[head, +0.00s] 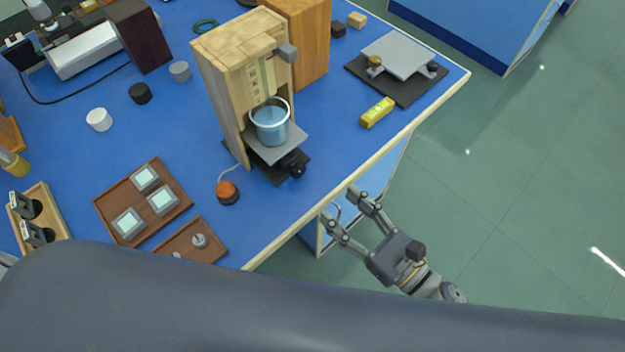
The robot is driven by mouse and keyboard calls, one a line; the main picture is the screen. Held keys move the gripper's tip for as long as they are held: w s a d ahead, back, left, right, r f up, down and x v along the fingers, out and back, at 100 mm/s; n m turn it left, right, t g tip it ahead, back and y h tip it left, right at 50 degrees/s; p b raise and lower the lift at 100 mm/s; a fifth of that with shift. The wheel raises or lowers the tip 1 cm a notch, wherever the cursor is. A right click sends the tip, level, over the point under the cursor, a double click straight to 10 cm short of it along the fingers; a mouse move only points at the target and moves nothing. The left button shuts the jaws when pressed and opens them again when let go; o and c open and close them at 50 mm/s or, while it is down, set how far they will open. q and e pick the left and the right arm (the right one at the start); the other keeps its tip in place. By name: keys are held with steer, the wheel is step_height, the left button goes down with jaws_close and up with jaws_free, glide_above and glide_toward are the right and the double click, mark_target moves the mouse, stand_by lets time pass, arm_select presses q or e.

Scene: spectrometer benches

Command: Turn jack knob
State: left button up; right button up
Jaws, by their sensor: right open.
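A small jack with a grey top plate (262,148) stands in the wooden spectrometer frame (219,88). Its black knob (297,170) sticks out at the front right, low over the blue bench. A glass beaker (270,122) of bluish liquid stands on the plate. My right gripper (339,202) is open and empty, off the bench's front edge, to the right of and nearer than the knob. It is apart from the knob. The jack's mechanism under the plate is mostly hidden. My left gripper is not in view.
An orange button (228,190) on a cord lies left of the jack. A yellow level (377,112) and a grey plate device with a brass knob (400,56) are at right. Trays (183,206) with samples lie at left. The bench edge (330,195) runs between gripper and jack.

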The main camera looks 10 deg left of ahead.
mark_target(301, 172)
steer(key=shift+n, duration=0.5)
steer(key=x, duration=0.3)
steer(key=p+x, duration=0.1)
steer(key=x, duration=0.3)
steer(key=f+p+x, duration=0.1)
steer(key=x, duration=0.2)
steer(key=shift+w+a, duration=0.15)
steer(key=shift+a, duration=0.25)
steer(key=shift+c, duration=0.4)
steer(key=c, duration=1)
